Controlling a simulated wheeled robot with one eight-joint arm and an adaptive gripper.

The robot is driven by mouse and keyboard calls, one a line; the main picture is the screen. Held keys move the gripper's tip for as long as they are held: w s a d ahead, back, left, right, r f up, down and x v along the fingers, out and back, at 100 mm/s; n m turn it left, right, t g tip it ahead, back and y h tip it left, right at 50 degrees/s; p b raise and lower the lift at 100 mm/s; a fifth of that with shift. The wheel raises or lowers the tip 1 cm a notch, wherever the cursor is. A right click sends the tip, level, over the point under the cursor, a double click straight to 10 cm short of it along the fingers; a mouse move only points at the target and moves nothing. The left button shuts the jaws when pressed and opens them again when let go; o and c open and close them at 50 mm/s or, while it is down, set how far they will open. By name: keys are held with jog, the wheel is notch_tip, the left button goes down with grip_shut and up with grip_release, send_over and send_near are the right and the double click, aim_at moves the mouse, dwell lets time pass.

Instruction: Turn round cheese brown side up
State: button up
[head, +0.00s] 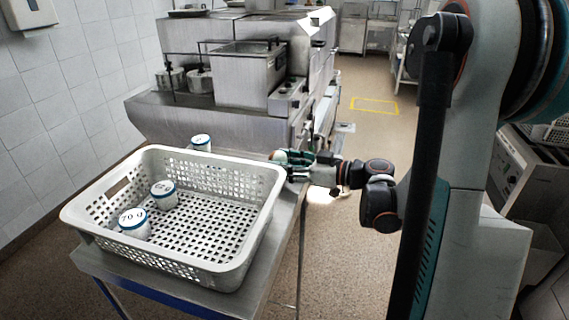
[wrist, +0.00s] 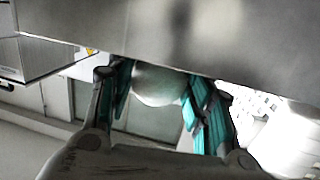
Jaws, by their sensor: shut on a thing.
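My gripper (head: 293,158) is at the right rim of the basket, near its back right corner. In the wrist view its teal fingers are shut on a pale, rounded thing, seemingly the round cheese (wrist: 158,87). The cheese sits between the two fingers, and a grey metal surface hides its upper part in that view.
A white perforated basket (head: 181,259) stands on a metal table (head: 132,277). Two white tubs with blue bands, a front one (head: 133,223) and a rear one (head: 163,195), are inside at the left. Another tub (head: 201,143) stands behind the basket. Steel kitchen equipment (head: 240,80) stands beyond.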

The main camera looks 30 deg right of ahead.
jog(key=shift+f, duration=0.55)
jog(key=o, duration=1.2)
jog(key=shift+c, duration=0.2)
jog(key=v, duration=1.2)
jog(key=shift+s, duration=0.1)
